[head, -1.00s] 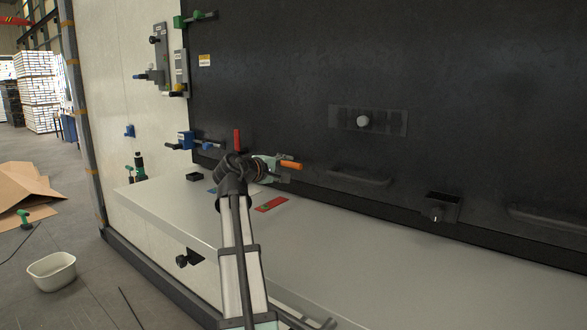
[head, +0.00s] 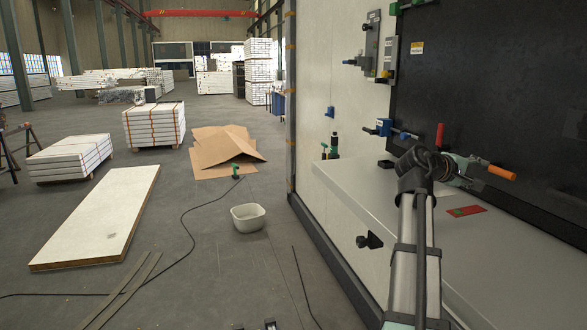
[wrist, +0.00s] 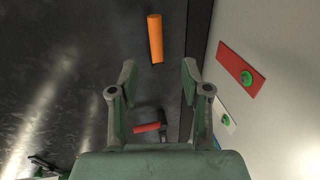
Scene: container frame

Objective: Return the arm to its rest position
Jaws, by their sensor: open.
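My gripper (head: 475,165) is in front of the black wall panel, above the grey ledge, at the right of the head view. In the wrist view, my gripper (wrist: 158,72) has its two green-grey fingers spread apart with nothing held between them. An orange cylindrical handle (wrist: 155,38) shows beyond the fingertips, clear of both. The same orange handle (head: 502,173) appears just right of my gripper in the head view. My arm reaches up from the bottom right, bent at its upper end.
The grey ledge (head: 360,195) carries a red plate (head: 466,211) with a green knob. A red handle (head: 440,135) sticks up near the arm. Blue and green fittings sit on the pale wall. A white tub (head: 248,217), cardboard (head: 225,150) and cables lie on the floor at left.

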